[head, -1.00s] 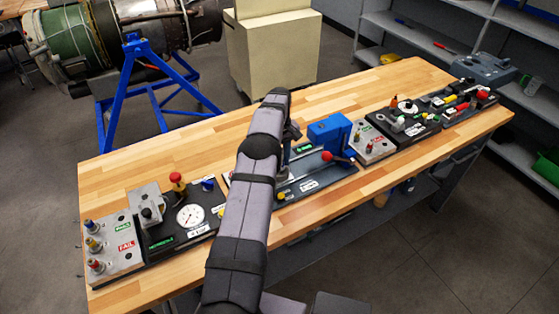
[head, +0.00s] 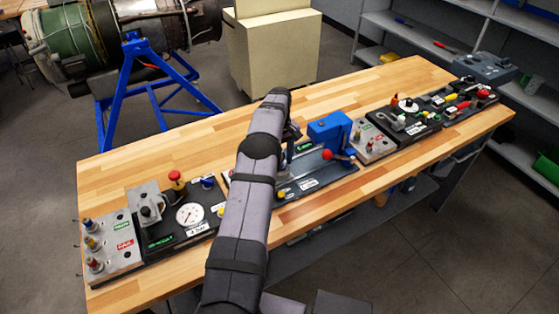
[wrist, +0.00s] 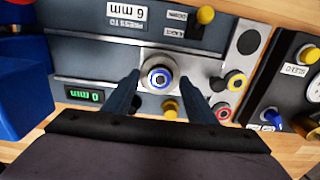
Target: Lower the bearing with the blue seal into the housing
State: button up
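The bearing with the blue seal (wrist: 160,77) shows in the wrist view as a small round part with a blue ring. It sits at the pale metal housing (wrist: 150,60), which surrounds it; how deep it sits is hard to tell. My gripper (wrist: 158,80) has its two dark fingers apart, one on each side of the bearing and housing, with a visible gap to the bearing. It looks open. In the head view my arm hides the housing and the bearing.
A yellow-ringed bearing (wrist: 235,82) and a red-ringed one (wrist: 222,112) stand on a plate to the right. A blue press (head: 330,129) with a red-balled lever (head: 327,155) stands close by. A dial gauge (head: 190,215) lies further left. The table's back strip is clear.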

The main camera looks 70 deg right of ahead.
jog(key=shift+o, duration=0.7)
jog(key=shift+r+p, duration=2.1)
jog(key=shift+r, duration=1.4)
